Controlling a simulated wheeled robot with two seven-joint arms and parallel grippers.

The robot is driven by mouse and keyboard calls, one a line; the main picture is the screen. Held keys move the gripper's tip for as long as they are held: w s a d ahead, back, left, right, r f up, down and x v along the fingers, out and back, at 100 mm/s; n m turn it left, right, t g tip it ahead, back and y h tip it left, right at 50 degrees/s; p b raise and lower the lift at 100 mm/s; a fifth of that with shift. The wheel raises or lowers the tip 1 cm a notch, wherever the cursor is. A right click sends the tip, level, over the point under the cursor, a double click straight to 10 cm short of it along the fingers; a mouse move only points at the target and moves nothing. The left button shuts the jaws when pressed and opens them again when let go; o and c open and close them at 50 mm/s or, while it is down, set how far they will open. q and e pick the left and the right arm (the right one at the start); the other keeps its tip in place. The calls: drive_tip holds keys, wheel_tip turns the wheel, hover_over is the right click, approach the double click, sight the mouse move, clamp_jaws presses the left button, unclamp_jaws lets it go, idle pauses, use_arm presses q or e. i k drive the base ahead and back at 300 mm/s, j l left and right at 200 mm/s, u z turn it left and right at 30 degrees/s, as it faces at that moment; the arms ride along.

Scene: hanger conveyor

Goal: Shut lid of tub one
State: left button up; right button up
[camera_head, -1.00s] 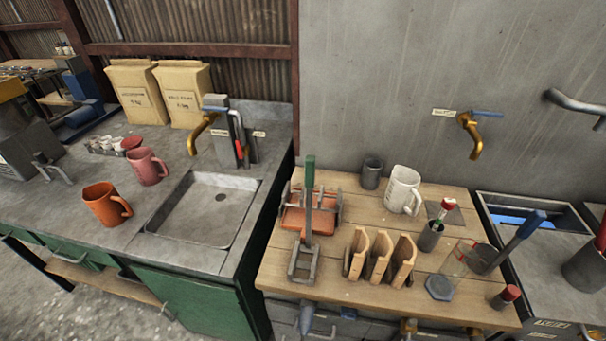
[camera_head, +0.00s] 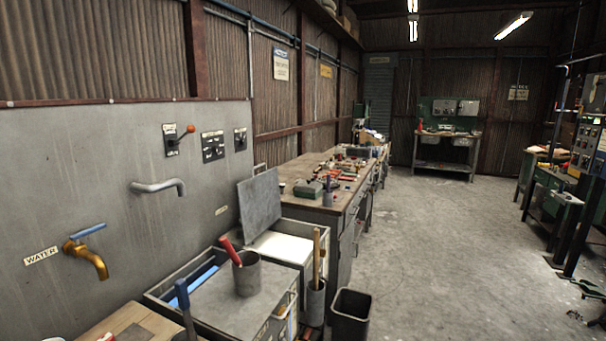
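A metal tub (camera_head: 292,262) stands at the end of a long bench, with a flat grey lid (camera_head: 260,211) raised and tilted up at its left side. Its inside looks white. A nearer tub (camera_head: 160,294) has a grey cover (camera_head: 222,306) over most of its top, and a blue strip (camera_head: 196,279) shows at its left. I cannot read which one is tub one. Neither of my grippers is in view.
A grey cup with a red-handled tool (camera_head: 246,275) stands on the nearer cover. A tall holder (camera_head: 315,300) and a dark bin (camera_head: 351,315) stand by the tubs. A brass tap (camera_head: 88,257) and grey pipe (camera_head: 158,187) jut from the wall.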

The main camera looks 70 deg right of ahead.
sight(259, 196)
drive_tip(key=z, duration=1.75)
drive_tip(key=u, duration=0.45)
drive_tip(key=i+l+u, duration=0.2)
drive_tip(key=l+u, duration=0.2)
drive_tip(key=i+l+u, duration=0.1)
drive_tip(key=l+u, duration=0.7)
drive_tip(key=l, duration=0.2)
